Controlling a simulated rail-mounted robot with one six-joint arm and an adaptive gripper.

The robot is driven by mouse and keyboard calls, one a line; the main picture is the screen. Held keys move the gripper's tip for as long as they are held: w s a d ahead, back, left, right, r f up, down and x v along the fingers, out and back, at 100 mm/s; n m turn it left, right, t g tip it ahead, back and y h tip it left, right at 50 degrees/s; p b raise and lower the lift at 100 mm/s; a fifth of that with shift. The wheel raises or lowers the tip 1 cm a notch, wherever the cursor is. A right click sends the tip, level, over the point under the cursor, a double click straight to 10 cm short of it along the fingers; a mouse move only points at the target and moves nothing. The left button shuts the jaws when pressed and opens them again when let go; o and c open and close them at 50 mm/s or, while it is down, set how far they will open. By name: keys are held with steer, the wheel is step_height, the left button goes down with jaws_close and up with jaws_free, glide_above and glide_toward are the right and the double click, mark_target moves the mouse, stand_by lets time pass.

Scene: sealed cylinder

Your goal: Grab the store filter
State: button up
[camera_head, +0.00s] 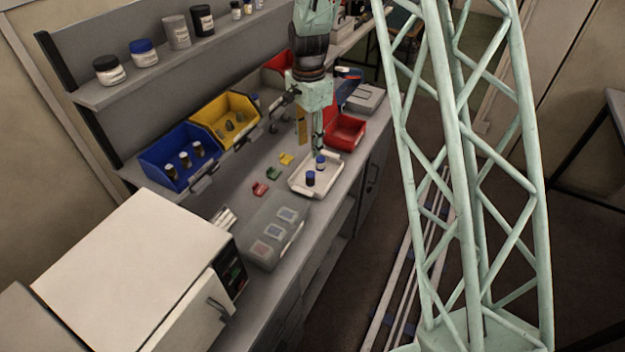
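I cannot tell for sure which thing is the store filter. A white tray (301,190) on the bench holds two small dark cylinders with blue tops, a front one (310,178) and a back one (321,162). My gripper (318,150) points down over the back of the tray, close to the back cylinder. Whether it touches that cylinder is too small to tell, and so is whether its fingers are open. A blue bin (165,178) holds several dark cylinders with pale tops. A yellow bin (213,136) holds several small greenish pieces.
A translucent case (264,252) with several square inserts lies in front of the tray. A red bin (346,131) stands behind the tray. A white box-shaped appliance (130,265) fills the near bench.

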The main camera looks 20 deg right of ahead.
steer(key=shift+w+f, duration=0.1)
steer(key=shift+f, duration=0.35)
glide_above(310, 174)
steer(key=shift+f, duration=4.25)
steer(key=shift+f, duration=0.1)
steer(key=shift+f+p, duration=0.4)
steer(key=shift+f, duration=2.1)
steer(key=shift+w, duration=0.1)
steer(key=c, duration=0.9)
